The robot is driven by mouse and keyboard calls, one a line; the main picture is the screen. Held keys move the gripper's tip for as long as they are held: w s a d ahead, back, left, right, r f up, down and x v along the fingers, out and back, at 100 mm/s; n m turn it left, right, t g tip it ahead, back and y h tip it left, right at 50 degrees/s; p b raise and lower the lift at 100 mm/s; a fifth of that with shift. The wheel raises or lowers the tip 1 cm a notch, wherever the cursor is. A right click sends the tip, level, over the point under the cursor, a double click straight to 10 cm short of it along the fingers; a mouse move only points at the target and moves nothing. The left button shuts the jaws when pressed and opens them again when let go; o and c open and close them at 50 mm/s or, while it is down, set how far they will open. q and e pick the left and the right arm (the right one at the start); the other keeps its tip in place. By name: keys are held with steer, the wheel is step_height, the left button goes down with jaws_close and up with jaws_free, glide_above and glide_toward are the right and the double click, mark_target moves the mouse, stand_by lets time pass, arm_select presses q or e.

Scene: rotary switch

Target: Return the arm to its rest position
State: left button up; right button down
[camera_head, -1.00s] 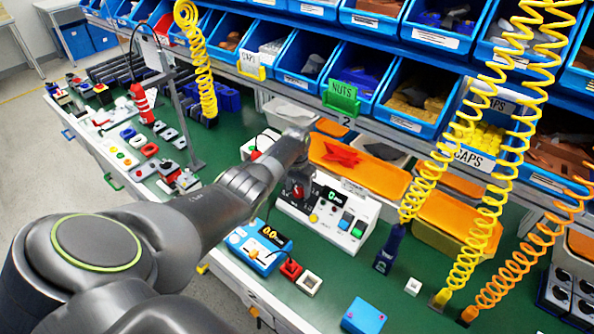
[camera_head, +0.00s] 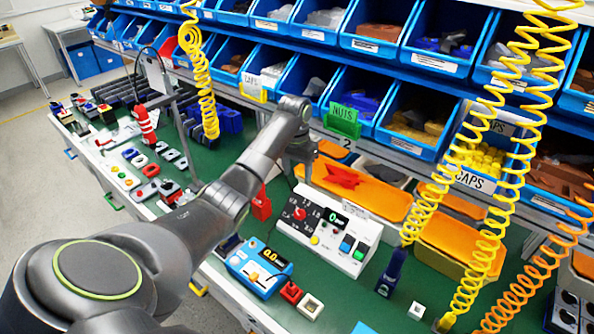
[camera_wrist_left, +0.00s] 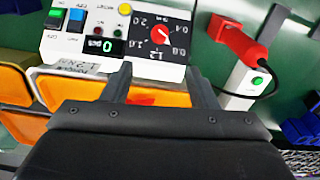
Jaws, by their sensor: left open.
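The white control box (camera_head: 334,228) stands on the green bench, with a black dial plate and red rotary knob (camera_head: 300,213), a display and coloured buttons. In the left wrist view the knob (camera_wrist_left: 160,38) lies beyond my fingertips, with its pointer toward the upper right. My left gripper (camera_wrist_left: 162,82) is open and empty, apart from the box. In the head view my left arm reaches in from the left, and the gripper (camera_head: 299,172) hangs above and behind the box, its fingers hard to make out. My right gripper is not in view.
Blue parts bins (camera_head: 411,120) line the back, with orange-lidded trays (camera_head: 355,192) below them. Yellow coiled hoses (camera_head: 440,185) hang at right. A blue meter (camera_head: 258,266) sits in front of the box. A red-handled tool (camera_wrist_left: 240,42) is beside it.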

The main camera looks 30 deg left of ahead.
arm_select(q)
steer(key=shift+r, duration=0.45)
